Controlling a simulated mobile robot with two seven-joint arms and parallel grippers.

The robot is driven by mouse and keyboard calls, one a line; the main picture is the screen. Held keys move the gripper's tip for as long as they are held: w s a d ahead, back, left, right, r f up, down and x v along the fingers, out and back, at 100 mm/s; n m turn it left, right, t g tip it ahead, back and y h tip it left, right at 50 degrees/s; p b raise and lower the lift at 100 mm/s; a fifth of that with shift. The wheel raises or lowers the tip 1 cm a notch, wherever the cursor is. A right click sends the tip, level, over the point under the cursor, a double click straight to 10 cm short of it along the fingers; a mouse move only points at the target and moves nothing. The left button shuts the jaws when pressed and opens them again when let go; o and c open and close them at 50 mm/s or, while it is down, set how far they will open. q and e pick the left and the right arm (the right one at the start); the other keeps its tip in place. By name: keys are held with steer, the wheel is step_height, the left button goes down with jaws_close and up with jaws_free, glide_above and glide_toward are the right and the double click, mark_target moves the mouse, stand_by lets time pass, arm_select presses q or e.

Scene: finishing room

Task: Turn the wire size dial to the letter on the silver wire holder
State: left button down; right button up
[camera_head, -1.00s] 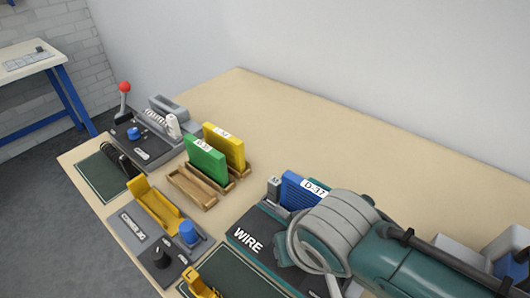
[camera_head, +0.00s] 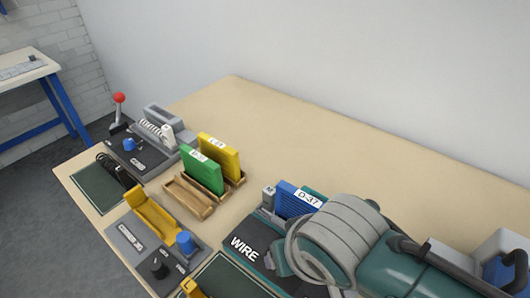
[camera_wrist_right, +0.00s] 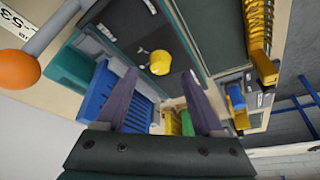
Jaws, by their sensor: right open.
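A dark panel lettered WIRE (camera_head: 244,247) stands at the table's front, partly hidden by my right arm. A small silver-grey block marked with what looks like M (camera_head: 268,197) stands beside the blue D-37 block (camera_head: 291,203); I take it for the wire holder. In the right wrist view a round yellow knob (camera_wrist_right: 160,62), perhaps the wire size dial, sits on a dark panel; its setting is unreadable. My right gripper (camera_wrist_right: 160,88) is open and empty, the knob showing beyond the gap between its fingertips. My left gripper is not in view.
Green (camera_head: 200,172) and yellow (camera_head: 220,157) blocks stand in a wooden rack (camera_head: 188,197). A yellow jig (camera_head: 153,215) and a black knob (camera_head: 159,268) are at the front. An orange ball lever (camera_wrist_right: 17,70) is near the right wrist. The table's back is clear.

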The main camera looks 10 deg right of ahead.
steer(key=p+v, duration=0.1)
steer(key=v, duration=0.6)
steer(key=shift+p, duration=0.4)
steer(key=shift+s, duration=0.1)
